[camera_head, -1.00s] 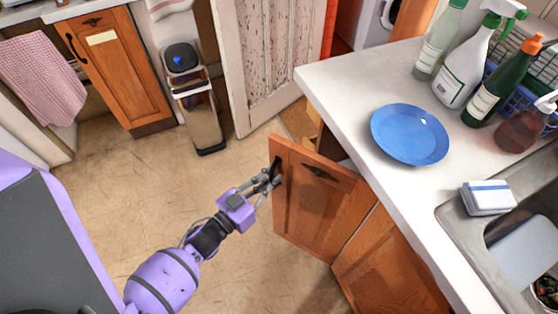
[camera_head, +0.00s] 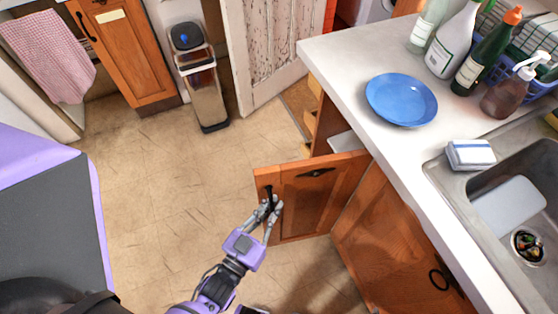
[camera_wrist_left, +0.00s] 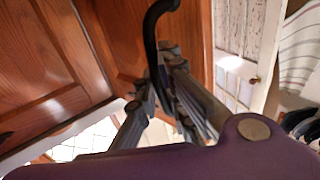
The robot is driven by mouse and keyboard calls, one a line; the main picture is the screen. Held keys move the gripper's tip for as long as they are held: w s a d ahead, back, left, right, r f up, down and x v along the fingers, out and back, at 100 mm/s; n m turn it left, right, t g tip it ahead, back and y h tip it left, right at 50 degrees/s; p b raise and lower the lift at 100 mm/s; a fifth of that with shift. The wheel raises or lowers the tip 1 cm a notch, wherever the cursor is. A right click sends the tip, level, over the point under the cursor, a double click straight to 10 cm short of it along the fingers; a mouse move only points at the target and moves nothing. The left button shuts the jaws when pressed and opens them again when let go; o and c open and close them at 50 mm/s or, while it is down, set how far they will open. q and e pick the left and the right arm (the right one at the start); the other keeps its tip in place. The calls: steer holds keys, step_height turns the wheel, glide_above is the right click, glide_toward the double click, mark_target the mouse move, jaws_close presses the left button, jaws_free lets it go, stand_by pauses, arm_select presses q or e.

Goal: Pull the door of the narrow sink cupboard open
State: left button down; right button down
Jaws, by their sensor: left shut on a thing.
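The narrow sink cupboard door (camera_head: 312,201) is wooden and stands swung out from the counter, so part of the inside shows behind it. Its dark handle (camera_head: 268,193) is near the free edge. My left gripper (camera_head: 267,209) is shut on this handle. In the left wrist view the black curved handle (camera_wrist_left: 151,34) runs down between the fingers (camera_wrist_left: 156,92), in front of the wooden door (camera_wrist_left: 115,38). My right gripper is not in view.
The white counter (camera_head: 335,62) above holds a blue plate (camera_head: 401,99), several bottles, and a sponge (camera_head: 470,154) by the sink. Another wooden cupboard door (camera_head: 395,245) adjoins on the right. A bin (camera_head: 203,85) stands at the back. The floor left of the door is clear.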

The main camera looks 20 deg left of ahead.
arm_select(q)
steer(key=shift+s+d, duration=1)
steer(key=shift+s, duration=0.25)
